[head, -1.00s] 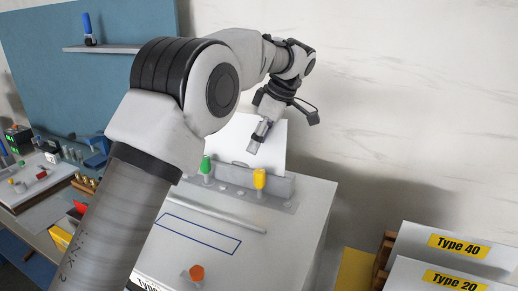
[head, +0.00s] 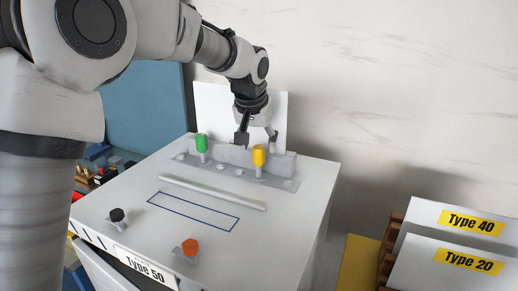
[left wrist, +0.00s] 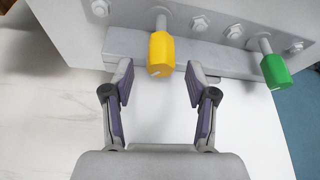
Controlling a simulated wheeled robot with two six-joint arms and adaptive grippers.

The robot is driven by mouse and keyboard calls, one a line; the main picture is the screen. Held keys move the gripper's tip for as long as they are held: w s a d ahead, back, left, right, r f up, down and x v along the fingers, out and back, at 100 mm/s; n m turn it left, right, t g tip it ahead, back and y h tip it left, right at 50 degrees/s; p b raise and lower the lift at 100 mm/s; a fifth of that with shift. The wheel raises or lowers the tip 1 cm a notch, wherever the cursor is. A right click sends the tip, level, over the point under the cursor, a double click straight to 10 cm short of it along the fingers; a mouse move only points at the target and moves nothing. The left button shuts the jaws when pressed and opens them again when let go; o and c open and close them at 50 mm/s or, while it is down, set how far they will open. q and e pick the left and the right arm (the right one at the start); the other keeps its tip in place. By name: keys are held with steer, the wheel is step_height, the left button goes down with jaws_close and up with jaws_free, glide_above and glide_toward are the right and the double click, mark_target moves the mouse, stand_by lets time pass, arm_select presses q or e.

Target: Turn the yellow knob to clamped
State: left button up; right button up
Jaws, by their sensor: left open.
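The yellow knob (head: 259,156) stands on a short stem on the grey rail at the back of the white Type 50 cabinet. In the left wrist view the yellow knob (left wrist: 161,54) sits just beyond the fingertips, roughly midway between them. My left gripper (head: 257,137) is over the rail, behind and above the yellow knob. In the left wrist view my left gripper (left wrist: 156,85) is open, with nothing between its fingers. The fingers appear apart from the knob. My right gripper is in neither view.
A green knob (head: 202,143) stands on the same rail, left of the yellow one. A black knob (head: 117,215) and an orange knob (head: 190,247) are at the cabinet's front. A grey rod (head: 213,192) lies across the top. Type 40 and Type 20 panels (head: 458,235) stand at right.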

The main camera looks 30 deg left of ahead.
mark_target(259, 162)
arm_select(q)
steer(key=x, duration=0.3)
steer(key=shift+r, duration=0.1)
jaws_close()
steer(key=n+y, duration=0.1)
steer(key=n, duration=0.2)
steer(key=shift+p, duration=0.4)
jaws_free()
steer(key=shift+g, duration=0.3)
